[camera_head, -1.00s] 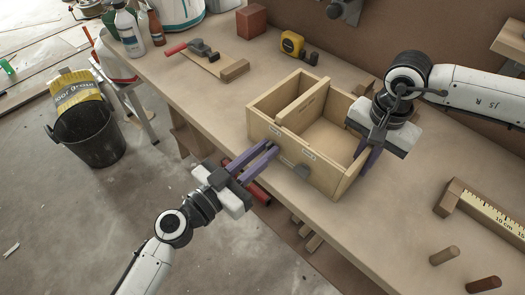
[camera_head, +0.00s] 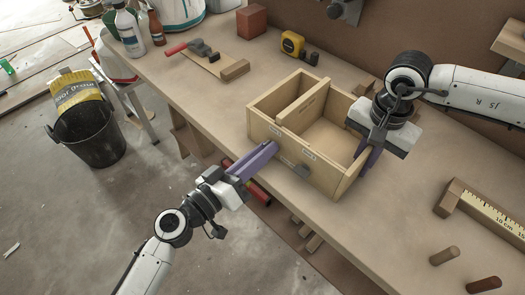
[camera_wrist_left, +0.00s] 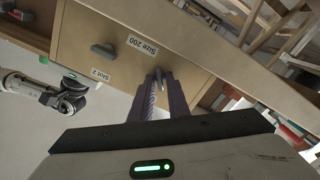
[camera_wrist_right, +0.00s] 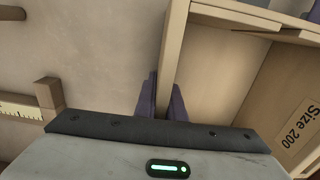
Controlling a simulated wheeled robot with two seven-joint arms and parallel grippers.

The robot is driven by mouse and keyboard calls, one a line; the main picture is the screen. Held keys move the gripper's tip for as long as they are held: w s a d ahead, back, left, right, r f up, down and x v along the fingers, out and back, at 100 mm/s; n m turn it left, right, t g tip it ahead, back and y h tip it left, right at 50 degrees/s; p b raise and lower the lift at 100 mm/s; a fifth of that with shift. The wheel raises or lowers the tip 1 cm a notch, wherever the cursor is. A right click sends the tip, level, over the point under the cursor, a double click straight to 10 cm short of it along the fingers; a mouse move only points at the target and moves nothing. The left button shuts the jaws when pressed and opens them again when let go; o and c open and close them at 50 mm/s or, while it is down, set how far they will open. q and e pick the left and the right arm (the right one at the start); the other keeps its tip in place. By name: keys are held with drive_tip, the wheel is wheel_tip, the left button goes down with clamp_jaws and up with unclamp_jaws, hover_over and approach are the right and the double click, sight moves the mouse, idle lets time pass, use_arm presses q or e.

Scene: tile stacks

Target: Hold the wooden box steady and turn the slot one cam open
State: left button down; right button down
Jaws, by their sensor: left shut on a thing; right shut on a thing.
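The open-topped wooden box (camera_head: 325,165) sits on the workbench, with a divider across its inside. Its front faces my left arm. My left gripper (camera_head: 274,146) is shut on the slot one cam, a small grey knob (camera_wrist_left: 158,73) on the front, mostly hidden by the fingers. A second dark grey cam (camera_head: 300,170) sits further right on that front; it also shows in the left wrist view (camera_wrist_left: 103,51), beside the "Slot 2" label. My right gripper (camera_head: 368,155) is shut on the box's right-hand wall; the right wrist view shows its fingers (camera_wrist_right: 162,85) either side of that wall.
A tape measure (camera_head: 293,44), a red block (camera_head: 251,21) and a board with a red-handled tool (camera_head: 205,55) lie behind the box. A ruler block (camera_head: 480,212) and two pegs lie to the right. A black bucket (camera_head: 90,135) stands on the floor.

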use_arm(q)
drive_tip(key=n, duration=0.5)
drive_tip(key=shift+a+n, duration=0.15)
drive_tip(key=shift+n, duration=0.15)
drive_tip(key=shift+w+f+n, duration=0.1)
drive_tip(key=shift+n, duration=2.1)
use_arm(e)
drive_tip(key=shift+w, duration=0.1)
use_arm(q)
drive_tip(key=c, duration=1.9)
unclamp_jaws()
drive_tip(key=v, duration=1.2)
